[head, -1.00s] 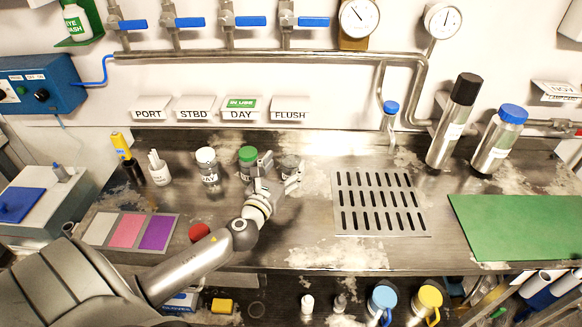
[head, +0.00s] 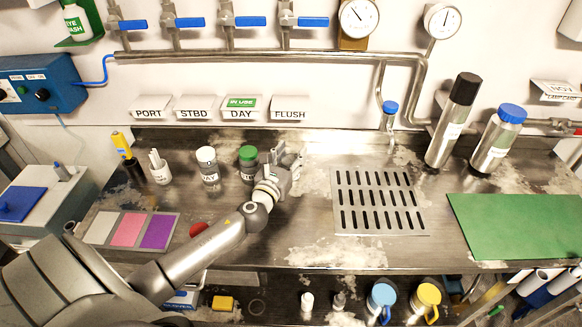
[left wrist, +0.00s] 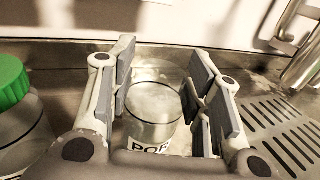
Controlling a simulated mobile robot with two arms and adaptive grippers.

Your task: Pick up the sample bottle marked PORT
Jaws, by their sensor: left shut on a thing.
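The sample bottle marked PORT, a clear jar with a white label reading "POR", stands between the fingers in the left wrist view (left wrist: 153,105). In the head view my gripper mostly hides it. My left gripper (head: 285,160) is shut on this bottle, with one finger on each side of it, as the left wrist view (left wrist: 160,78) also shows. The bottle is upright and looks to be on the steel counter or very near it. My right gripper is not in view.
A green-capped bottle (head: 249,158) stands close on the left of the gripper, and a white-capped bottle (head: 207,165) farther left. A slotted drain plate (head: 380,228) and a green mat (head: 520,228) lie to the right. A pipe with valves (head: 250,55) runs behind.

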